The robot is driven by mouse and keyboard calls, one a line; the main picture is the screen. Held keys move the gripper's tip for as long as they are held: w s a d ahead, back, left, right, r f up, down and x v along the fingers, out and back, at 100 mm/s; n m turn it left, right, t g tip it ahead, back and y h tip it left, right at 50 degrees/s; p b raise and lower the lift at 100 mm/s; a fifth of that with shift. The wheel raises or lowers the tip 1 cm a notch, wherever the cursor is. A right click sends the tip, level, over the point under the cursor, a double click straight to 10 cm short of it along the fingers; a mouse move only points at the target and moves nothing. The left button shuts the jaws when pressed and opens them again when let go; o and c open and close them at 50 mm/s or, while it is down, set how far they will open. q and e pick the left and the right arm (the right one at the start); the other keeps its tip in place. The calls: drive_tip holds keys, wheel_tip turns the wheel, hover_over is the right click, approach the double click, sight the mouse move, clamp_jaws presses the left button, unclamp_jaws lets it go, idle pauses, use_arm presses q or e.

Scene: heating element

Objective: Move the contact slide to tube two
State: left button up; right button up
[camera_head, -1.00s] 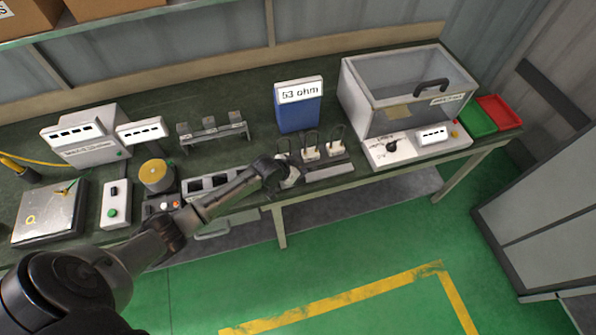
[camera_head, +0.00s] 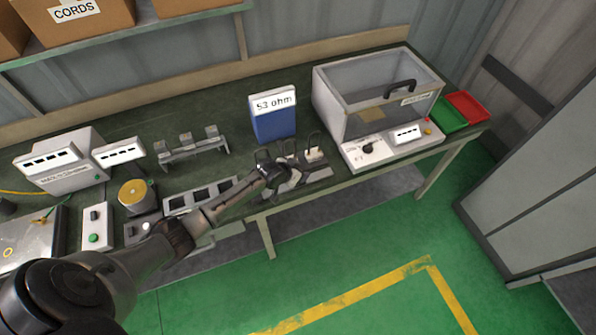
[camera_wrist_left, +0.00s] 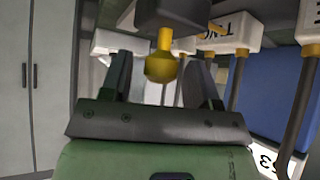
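My left gripper (camera_head: 288,182) is at the front of the small rack with wire loops (camera_head: 318,173) on the bench. In the left wrist view its two fingers (camera_wrist_left: 160,82) are open. A brass knob (camera_wrist_left: 160,67) under a dark block (camera_wrist_left: 172,14) shows between them, with a gap on each side. This looks like the contact slide. The wrist picture appears upside down. A white block (camera_wrist_left: 232,32) to the right carries an inverted label that seems to read TWO. In the head view my gripper hides the knob. My right gripper is in neither view.
A blue 53 ohm box (camera_head: 273,122) stands behind the rack. A clear-sided enclosure (camera_head: 365,100) stands to its right, then green (camera_head: 450,117) and red (camera_head: 466,106) trays. A low stand (camera_head: 190,149) and an open-slotted tray (camera_head: 173,203) are to the left.

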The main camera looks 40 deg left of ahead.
use_arm(q)
drive_tip(key=shift+r, duration=0.1)
drive_tip(key=shift+s+r, duration=0.2)
drive_tip(key=shift+s, duration=0.05)
drive_tip(key=p+v, duration=0.2)
drive_tip(key=v, duration=1.1)
idle(0.3)
